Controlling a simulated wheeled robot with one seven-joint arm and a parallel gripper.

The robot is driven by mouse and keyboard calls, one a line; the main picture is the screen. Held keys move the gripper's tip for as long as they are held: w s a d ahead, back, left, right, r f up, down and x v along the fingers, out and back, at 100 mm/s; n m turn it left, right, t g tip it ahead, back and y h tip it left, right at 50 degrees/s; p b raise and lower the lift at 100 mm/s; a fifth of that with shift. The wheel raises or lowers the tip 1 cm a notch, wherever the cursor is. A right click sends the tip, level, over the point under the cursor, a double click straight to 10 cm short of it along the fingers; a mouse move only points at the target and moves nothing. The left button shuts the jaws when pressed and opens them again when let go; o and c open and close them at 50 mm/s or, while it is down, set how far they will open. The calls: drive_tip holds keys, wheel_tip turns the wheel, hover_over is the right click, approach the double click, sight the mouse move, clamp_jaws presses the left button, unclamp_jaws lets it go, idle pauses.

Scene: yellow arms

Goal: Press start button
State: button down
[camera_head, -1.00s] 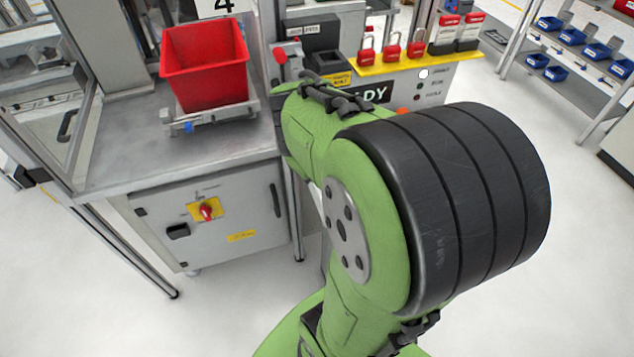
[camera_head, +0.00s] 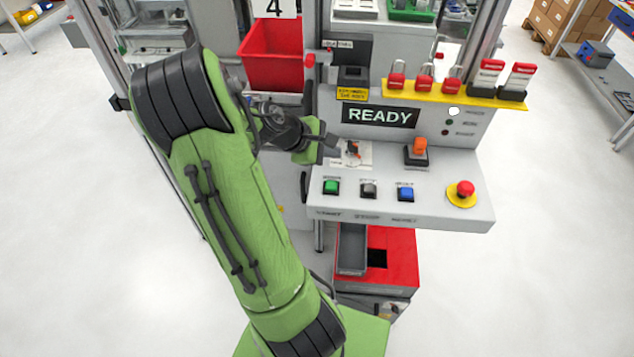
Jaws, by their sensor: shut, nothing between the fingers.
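My gripper (camera_head: 331,143) is shut and empty at the panel's upper left edge. In the picture it is above the green button and apart from it. The gap in depth is hard to tell.
A red mushroom button (camera_head: 464,190) sits at the panel's right, an orange switch (camera_head: 418,150) behind the row. A READY display (camera_head: 379,116) and a yellow rack of red padlocks (camera_head: 455,94) stand at the back. A red bin (camera_head: 272,52) is at left. Space before the panel looks clear.

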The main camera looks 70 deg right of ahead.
drive_tip(key=shift+w, duration=0.15)
drive_tip(key=shift+f, duration=0.1)
drive_tip(key=b, duration=0.8)
hover_over(328, 186)
wheel_tip(328, 186, down, 8)
drive_tip(key=shift+f, duration=0.45)
idle(1.2)
drive_tip(key=shift+f+b, duration=0.3)
drive_tip(key=shift+f, duration=0.05)
drive_tip(key=shift+f+b, duration=0.3)
drive_tip(key=shift+f, duration=0.15)
idle(0.5)
drive_tip(key=shift+r+p, duration=0.9)
drive_tip(key=shift+p, duration=0.05)
